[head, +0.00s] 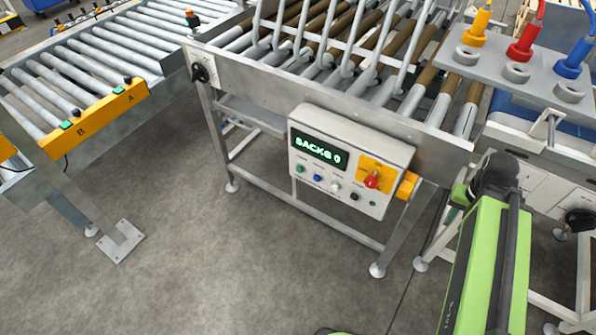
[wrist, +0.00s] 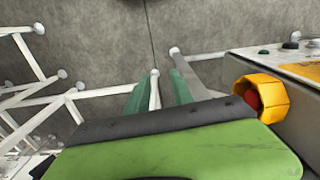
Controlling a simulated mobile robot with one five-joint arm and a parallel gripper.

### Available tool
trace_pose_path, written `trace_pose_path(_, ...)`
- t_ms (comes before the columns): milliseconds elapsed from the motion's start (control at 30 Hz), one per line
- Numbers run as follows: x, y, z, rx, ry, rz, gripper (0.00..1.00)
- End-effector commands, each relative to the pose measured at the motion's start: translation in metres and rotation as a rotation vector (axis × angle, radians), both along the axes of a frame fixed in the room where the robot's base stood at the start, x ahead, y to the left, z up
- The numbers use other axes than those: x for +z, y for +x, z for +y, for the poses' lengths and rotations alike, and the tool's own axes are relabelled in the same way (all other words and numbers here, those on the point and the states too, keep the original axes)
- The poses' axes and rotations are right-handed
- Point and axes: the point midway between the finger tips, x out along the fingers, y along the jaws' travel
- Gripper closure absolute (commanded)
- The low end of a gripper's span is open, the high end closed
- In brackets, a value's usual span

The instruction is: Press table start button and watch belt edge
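A roller table (head: 330,95) stands in the middle of the head view. Its light grey control box (head: 345,128) has a display reading "SACKS 0". Under the display are a green button (head: 300,168), a blue button (head: 317,177), a white button (head: 335,187) and a dark button (head: 354,196). A red knob (head: 372,180) sits on a yellow plate. A yellow shroud (head: 407,186) on the box's right side surrounds a red button (wrist: 252,99). My gripper (wrist: 163,80) points down toward the floor, right of the box, its two green fingers apart and empty.
A roller conveyor (head: 100,50) with a yellow button panel (head: 95,118) stands at left. At right, a grey plate (head: 535,75) carries yellow, red and blue plugs above a blue surface. Table legs stand near my gripper. Open floor (head: 220,260) lies in front.

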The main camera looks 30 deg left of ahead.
Motion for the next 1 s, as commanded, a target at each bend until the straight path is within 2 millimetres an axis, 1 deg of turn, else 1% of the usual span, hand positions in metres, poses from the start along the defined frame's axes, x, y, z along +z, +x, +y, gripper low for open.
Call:
trace_pose_path(33,0.0,0.0,0.0,0.0,0.0,0.0,0.8)
trace_pose_path(100,0.0,0.0,0.0,0.0,0.0,0.0,0.89)
trace_pose_path(200,0.0,0.0,0.0,0.0,0.0,0.0,1.0)
trace_pose_path(1000,0.0,0.0,0.0,0.0,0.0,0.0,1.0)
